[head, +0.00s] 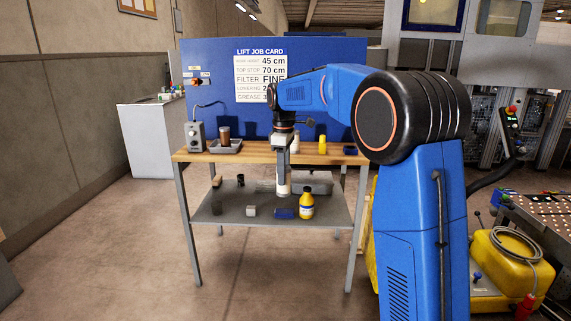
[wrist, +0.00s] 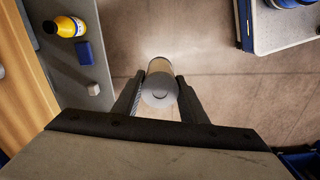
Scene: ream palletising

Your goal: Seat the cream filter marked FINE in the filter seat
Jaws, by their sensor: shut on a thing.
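My gripper (head: 283,167) points down in front of the workbench and is shut on a cream cylindrical filter (head: 283,186). In the wrist view the filter (wrist: 159,88) sits upright between the two fingers (wrist: 163,82), its pale round end facing the camera, with floor behind it. I cannot read any mark on it. The job card (head: 260,76) on the blue board reads FILTER FINE. On the bench, a brown cylinder (head: 224,134) stands on a grey tray (head: 226,147). I cannot tell which thing is the filter seat.
The wooden benchtop (head: 262,155) also holds a grey control box (head: 195,137), a yellow item (head: 322,144) and a blue block (head: 350,151). The lower shelf (head: 235,217) carries a yellow bottle (head: 306,206), a blue block (head: 284,213) and a grey block (head: 251,211). Floor in front is clear.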

